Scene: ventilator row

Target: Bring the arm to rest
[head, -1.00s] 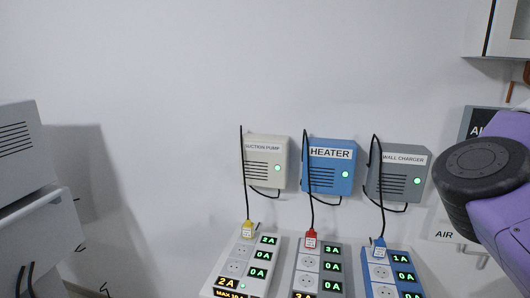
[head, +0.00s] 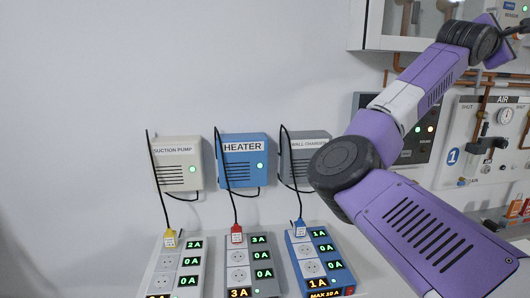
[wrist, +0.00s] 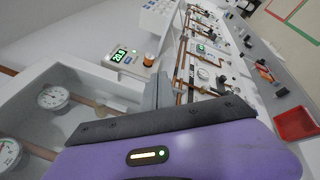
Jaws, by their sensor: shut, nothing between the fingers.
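My purple arm (head: 410,150) rises from the lower right of the head view, bends at a dark round joint, and reaches to the upper right corner. Its far end is cut off or unclear there. In the wrist view, the purple hand fills the bottom, and my gripper (wrist: 160,90) shows as grey fingers close together, with nothing seen between them. It is in the air, apart from the wall panels behind it.
A suction pump box (head: 178,168), a heater box (head: 243,160) and a wall charger box (head: 304,158) hang on the wall, plugged into power strips below. A white cabinet (head: 400,25) and an air panel (head: 485,140) are near the arm. A red tray (wrist: 296,124) lies right.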

